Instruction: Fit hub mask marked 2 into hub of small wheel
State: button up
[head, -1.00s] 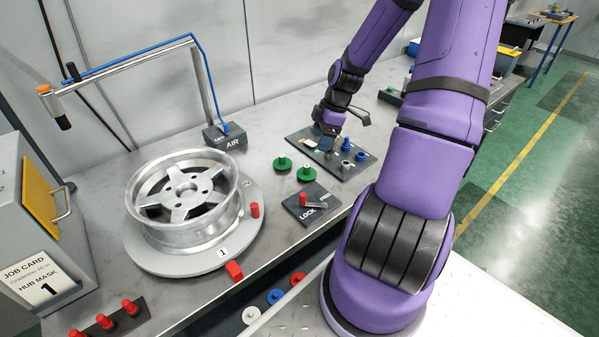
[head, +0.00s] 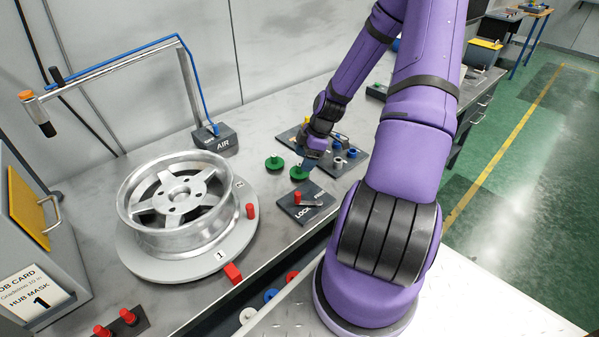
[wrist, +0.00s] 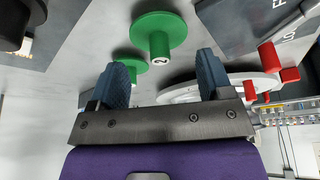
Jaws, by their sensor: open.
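A green hub mask (wrist: 158,30) shows close in the wrist view, a disc with a stem; the stem's end mark looks like a 2 turned sideways. It is the right-hand green mask (head: 299,173) in the head view. My gripper (wrist: 163,64) is open and empty, its blue pads apart on either side of that stem's line, not closed on it. In the head view my gripper (head: 309,162) is just above this mask and partly covers it. A second green mask (head: 274,162) lies to its left. The silver wheel (head: 178,203), with an open hub, lies on a round grey plate (head: 150,258).
A LOCK block (head: 306,203) with a red-knobbed lever stands close to the masks. A tray (head: 350,166) with small blue and grey parts is behind my gripper. The AIR box (head: 215,139) and its hose post stand behind the wheel. A job card (head: 38,298) reads HUB MASK 1.

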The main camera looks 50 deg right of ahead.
aim_at(300, 164)
jog(key=shift+x, duration=1.7)
jog(key=c, duration=0.6)
jog(key=shift+c, duration=0.2)
